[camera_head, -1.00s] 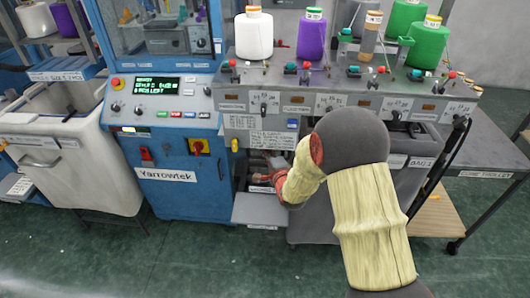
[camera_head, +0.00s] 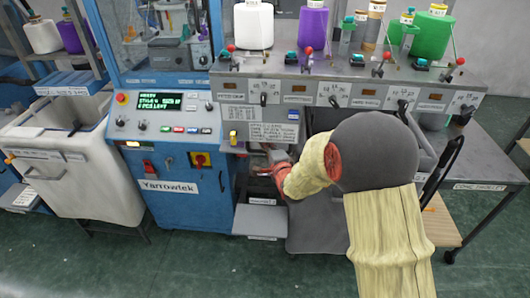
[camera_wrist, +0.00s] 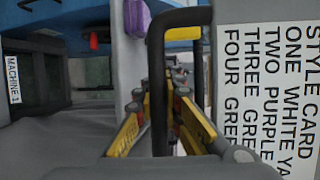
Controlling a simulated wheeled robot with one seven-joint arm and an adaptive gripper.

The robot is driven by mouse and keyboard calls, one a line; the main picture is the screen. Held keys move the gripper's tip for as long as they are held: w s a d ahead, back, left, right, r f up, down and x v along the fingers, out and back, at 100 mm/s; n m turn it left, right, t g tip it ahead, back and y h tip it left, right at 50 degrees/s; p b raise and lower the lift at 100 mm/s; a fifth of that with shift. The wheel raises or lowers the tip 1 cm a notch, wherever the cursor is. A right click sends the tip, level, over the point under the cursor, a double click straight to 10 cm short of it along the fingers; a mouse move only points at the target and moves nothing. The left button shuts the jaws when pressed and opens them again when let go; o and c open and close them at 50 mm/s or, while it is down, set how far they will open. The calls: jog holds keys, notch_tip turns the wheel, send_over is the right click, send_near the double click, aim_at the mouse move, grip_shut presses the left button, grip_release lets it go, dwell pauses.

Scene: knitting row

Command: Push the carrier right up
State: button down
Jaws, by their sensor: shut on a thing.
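In the wrist view my gripper (camera_wrist: 162,105) has its yellow and grey fingers closed around the straight part of a black looped handle (camera_wrist: 157,65). The handle bends over at the top and runs down again on the right. I cannot tell for sure whether this handle belongs to the carrier. In the head view my arm reaches into the opening under the grey yarn panel (camera_head: 345,92). My gripper (camera_head: 270,169) shows there only in part, and what it holds is hidden.
A white style card (camera_wrist: 265,90) is close on the right in the wrist view. A blue control cabinet (camera_head: 172,215) stands left of my arm, with a white bin (camera_head: 75,190) further left. A grey step (camera_head: 260,222) sticks out below. Yarn cones, such as a purple one (camera_head: 312,28), stand on top.

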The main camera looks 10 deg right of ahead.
aim_at(265, 66)
notch_tip(265, 66, up, 30)
jog(key=p, duration=1.3)
jog(key=shift+p, duration=0.3)
jog(key=shift+w+r, duration=0.1)
jog(key=shift+r, duration=0.1)
jog(key=c, duration=2.3)
grip_release()
jog(key=o, duration=0.5)
jog(key=shift+f, duration=0.2)
jog(key=shift+c, duration=0.2)
jog(key=v, duration=1.2)
jog(key=shift+f, duration=0.25)
